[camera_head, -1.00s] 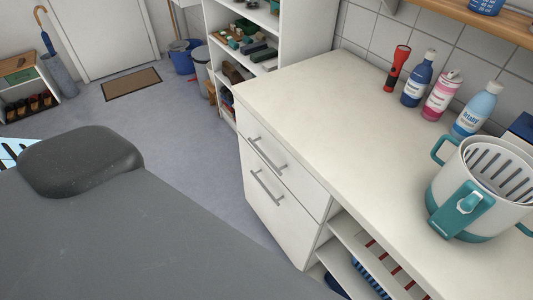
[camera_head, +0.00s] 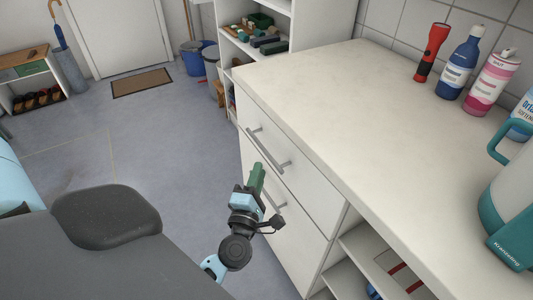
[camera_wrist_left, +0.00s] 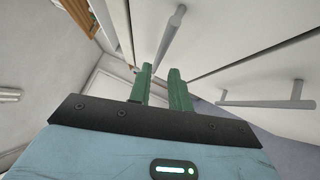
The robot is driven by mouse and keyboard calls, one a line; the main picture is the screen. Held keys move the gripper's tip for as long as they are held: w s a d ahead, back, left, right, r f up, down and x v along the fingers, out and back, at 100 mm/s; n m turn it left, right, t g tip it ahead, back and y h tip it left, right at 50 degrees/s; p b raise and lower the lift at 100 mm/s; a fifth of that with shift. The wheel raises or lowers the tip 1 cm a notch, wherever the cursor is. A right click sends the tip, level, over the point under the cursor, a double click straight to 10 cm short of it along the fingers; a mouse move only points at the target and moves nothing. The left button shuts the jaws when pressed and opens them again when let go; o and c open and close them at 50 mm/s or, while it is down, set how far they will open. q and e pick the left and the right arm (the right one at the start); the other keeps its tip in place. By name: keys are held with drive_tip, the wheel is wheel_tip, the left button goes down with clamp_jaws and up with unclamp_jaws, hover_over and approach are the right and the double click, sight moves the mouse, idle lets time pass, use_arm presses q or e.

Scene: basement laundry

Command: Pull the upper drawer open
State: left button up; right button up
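The white upper drawer (camera_head: 312,192) is closed, flush in the cabinet under the worktop. Its grey bar handle (camera_head: 268,150) runs along its front and also shows in the left wrist view (camera_wrist_left: 167,42), beyond the fingertips. My left gripper (camera_head: 257,176), with green fingers, is in front of the drawers, just below and beside this handle. In the left wrist view its two fingers (camera_wrist_left: 160,84) stand apart with nothing between them. The lower drawer's handle (camera_wrist_left: 265,103) is to the right there; in the head view my gripper partly hides it. My right gripper is not in view.
The worktop (camera_head: 350,110) above has a clear near part. Open shelves (camera_head: 375,262) adjoin the drawers. Floor to the left is free.

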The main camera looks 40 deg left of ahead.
sight(266, 150)
use_arm(q)
drive_tip(key=shift+x, duration=3.85)
drive_tip(key=shift+c, duration=0.2)
clamp_jaws()
